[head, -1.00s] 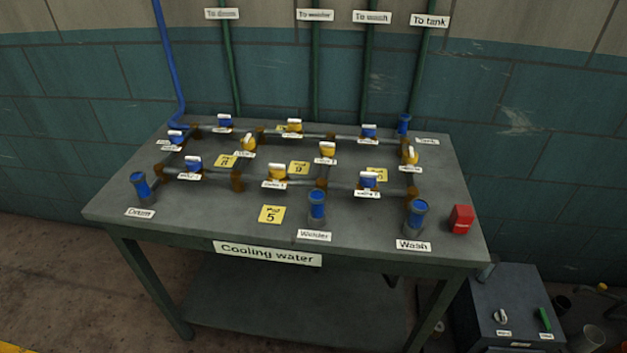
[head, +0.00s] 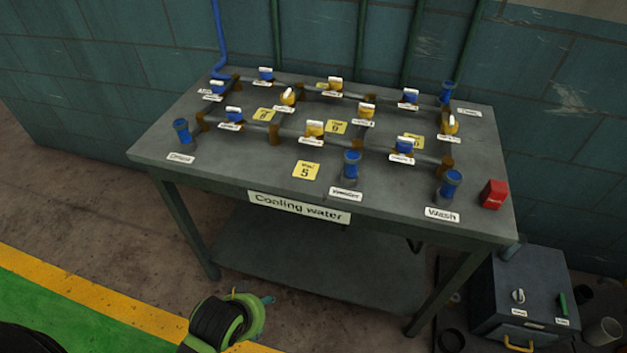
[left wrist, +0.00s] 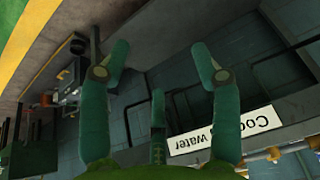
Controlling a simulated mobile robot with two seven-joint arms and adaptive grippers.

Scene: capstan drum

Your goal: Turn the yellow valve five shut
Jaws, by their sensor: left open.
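A yellow valve (head: 314,129) with a pale handle sits in the front pipe row, just behind a yellow note reading 5 (head: 306,170). Its small label is too blurred to read. Other yellow valves (head: 367,110) stand further back and to the right. My left gripper (head: 250,298) is low at the bottom of the head view, in front of the table and apart from the valves. In the left wrist view its green fingers (left wrist: 160,55) are spread, with nothing between them. My right gripper is not in view.
The table (head: 240,163) carries blue valves (head: 403,146), capped blue pipe ends (head: 352,163) and a red box (head: 493,194). Its front edge bears a Cooling water sign (head: 299,207), upside down in the left wrist view (left wrist: 222,128). A grey cabinet (head: 525,275) stands at the right.

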